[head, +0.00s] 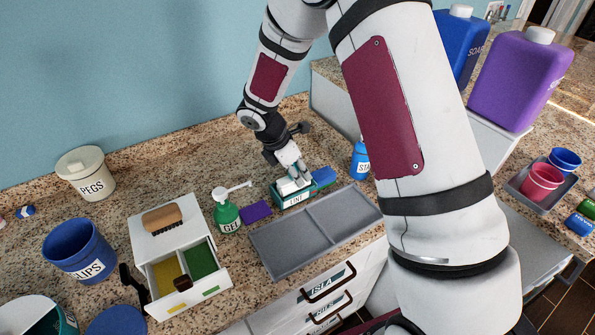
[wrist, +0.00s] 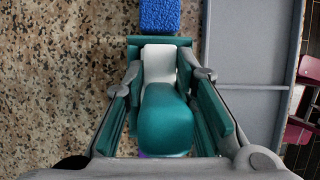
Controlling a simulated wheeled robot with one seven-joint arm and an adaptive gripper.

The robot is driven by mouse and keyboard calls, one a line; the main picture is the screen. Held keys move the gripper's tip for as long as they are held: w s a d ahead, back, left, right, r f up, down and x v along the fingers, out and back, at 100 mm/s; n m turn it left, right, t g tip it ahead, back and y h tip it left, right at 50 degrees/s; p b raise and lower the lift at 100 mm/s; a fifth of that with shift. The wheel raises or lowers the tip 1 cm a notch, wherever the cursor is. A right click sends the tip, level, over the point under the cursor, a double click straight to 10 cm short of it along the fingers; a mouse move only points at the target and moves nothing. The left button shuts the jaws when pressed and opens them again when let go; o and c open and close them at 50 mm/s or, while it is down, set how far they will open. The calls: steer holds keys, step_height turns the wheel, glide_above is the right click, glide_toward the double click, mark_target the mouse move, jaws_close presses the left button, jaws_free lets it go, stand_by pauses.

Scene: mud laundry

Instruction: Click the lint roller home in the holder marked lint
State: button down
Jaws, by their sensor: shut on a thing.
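The lint roller has a white head and a rounded teal handle (wrist: 167,118). In the wrist view my gripper (wrist: 168,78) is shut on it, one finger on each side. The teal holder (head: 294,201), marked LINT, stands on the counter behind the grey tray; its rim shows in the wrist view (wrist: 160,41). In the head view my gripper (head: 293,173) is right above the holder, pointing down. The white head appears within the holder's outline. The fingers hide its sides, and I cannot tell whether it is fully seated.
The grey divided tray (head: 278,255) is close in front. A green GEL pump bottle (head: 227,214) and a purple block (head: 256,211) stand left. A blue bottle (head: 360,160) is on the right. Counter behind is clear.

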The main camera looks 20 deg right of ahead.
steer(key=shift+f, duration=0.8)
stand_by(0.4)
steer(key=c, duration=1.2)
jaws_free()
steer(key=shift+c, duration=0.2)
steer(key=shift+r, duration=0.1)
